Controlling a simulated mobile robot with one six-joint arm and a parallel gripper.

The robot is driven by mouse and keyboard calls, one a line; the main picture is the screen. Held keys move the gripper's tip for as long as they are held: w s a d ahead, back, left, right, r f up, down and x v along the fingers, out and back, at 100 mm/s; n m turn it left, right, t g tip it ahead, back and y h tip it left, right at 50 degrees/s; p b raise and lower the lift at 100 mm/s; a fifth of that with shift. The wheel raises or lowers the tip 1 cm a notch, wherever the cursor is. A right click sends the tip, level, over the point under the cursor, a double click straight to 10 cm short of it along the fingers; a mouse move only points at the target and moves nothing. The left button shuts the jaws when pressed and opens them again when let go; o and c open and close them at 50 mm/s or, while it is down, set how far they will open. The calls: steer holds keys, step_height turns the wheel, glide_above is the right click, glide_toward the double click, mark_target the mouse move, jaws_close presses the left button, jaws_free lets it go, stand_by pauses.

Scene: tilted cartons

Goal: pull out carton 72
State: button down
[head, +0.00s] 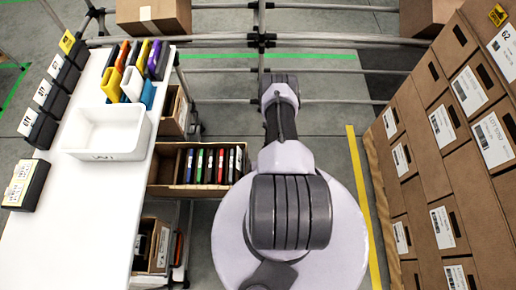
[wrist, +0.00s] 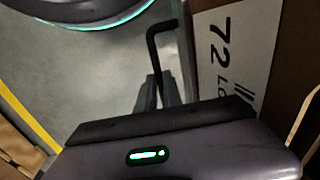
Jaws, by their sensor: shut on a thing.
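Carton 72 (wrist: 285,70) stands at the right of the wrist view, brown with a white label (wrist: 232,45) reading "72" sideways. My gripper (wrist: 152,88) reaches up from the bottom of the wrist view, its dark fingers closed on a thin black hook (wrist: 151,55). The hook's bent end points right, towards the carton's label side. I cannot tell whether it touches the carton. In the head view my gripper is not discernible behind my arm, and I cannot pick out carton 72 there.
Stacked brown cartons (head: 440,175) with white labels fill the right side. A white table (head: 75,215) with a white bin (head: 106,132) and several black boxes stands left. Open cartons (head: 198,192) sit beside it. A yellow floor line (head: 363,200) runs before the stack.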

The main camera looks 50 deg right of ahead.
steer(key=c, duration=1.5)
jaws_free()
steer(key=r+p, duration=0.2)
steer(key=r, duration=0.3)
steer(key=s+d+r+p, duration=0.1)
steer(key=r+p, duration=0.2)
steer(key=r, duration=0.3)
steer(key=s+d+r+p, duration=0.1)
steer(key=r+p, duration=0.1)
steer(key=r, duration=0.4)
steer(key=shift+s+r+p, duration=0.1)
steer(key=shift+s+p, duration=0.15)
steer(key=shift+p, duration=0.05)
